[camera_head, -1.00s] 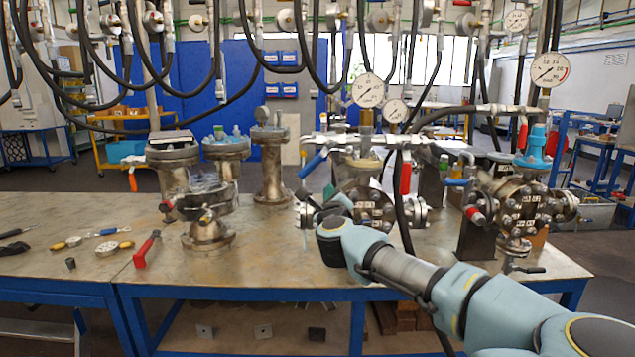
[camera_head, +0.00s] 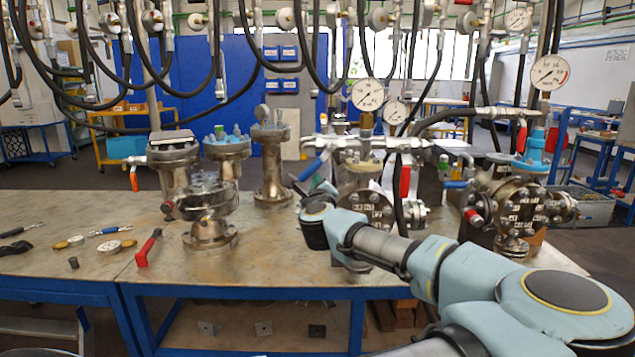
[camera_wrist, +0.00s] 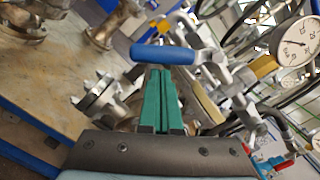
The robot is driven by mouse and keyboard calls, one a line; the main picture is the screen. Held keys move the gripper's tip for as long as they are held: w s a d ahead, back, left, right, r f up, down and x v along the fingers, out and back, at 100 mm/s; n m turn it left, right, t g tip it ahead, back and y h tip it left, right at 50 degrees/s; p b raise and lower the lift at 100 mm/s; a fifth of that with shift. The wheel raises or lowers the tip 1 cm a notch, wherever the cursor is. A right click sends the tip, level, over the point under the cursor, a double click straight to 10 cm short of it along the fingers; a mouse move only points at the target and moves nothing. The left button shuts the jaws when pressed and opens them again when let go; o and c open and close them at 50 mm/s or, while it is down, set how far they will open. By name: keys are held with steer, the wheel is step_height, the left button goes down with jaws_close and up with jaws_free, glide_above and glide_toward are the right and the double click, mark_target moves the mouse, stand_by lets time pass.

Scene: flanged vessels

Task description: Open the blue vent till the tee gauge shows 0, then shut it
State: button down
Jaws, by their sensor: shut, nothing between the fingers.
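The blue vent lever (camera_head: 312,167) sticks out from the left end of the tee manifold (camera_head: 370,143), sloping down to the left. In the wrist view the blue lever (camera_wrist: 162,54) lies crosswise just beyond my fingertips. My gripper (camera_wrist: 157,74) has its green fingers closed together, with nothing between them. The tips look very near or against the lever; I cannot tell whether they touch. The round tee gauge (camera_head: 367,94) stands above the manifold. A gauge dial (camera_wrist: 297,42) shows in the wrist view, probably the same one. Its reading is too small to tell.
A flanged vessel with a blue-topped valve (camera_head: 534,150) stands at the right. A red-handled lever (camera_head: 405,182) and a black hose hang beside the manifold. More flanged vessels (camera_head: 208,215) stand to the left. Tools and a red-handled item (camera_head: 147,248) lie on the bench's left.

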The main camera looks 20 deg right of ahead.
mark_target(306, 173)
steer(key=shift+a+r+m, duration=0.15)
steer(key=shift+a+m, duration=0.05)
steer(key=shift+m, duration=0.1)
steer(key=shift+w+a+r+m, duration=0.1)
steer(key=shift+w+a+m, duration=0.1)
steer(key=shift+m, duration=0.2)
steer(key=shift+w+a+r+m, duration=0.1)
steer(key=shift+a+r+m, duration=0.25)
steer(key=shift+m, duration=0.25)
steer(key=m, duration=0.1)
steer(key=a+r+m, duration=0.1)
steer(key=shift+w+m, duration=0.25)
steer(key=shift+m, duration=0.05)
steer(key=shift+w+a+r+m+h+p, duration=0.15)
steer(key=shift+a+r+m+p, duration=0.15)
steer(key=shift+r+m, duration=0.55)
steer(key=shift+w+a+r+m+h+p, duration=0.15)
steer(key=shift+a+r+m+p, duration=0.25)
steer(key=shift+m, duration=0.85)
steer(key=shift+d+r, duration=0.1)
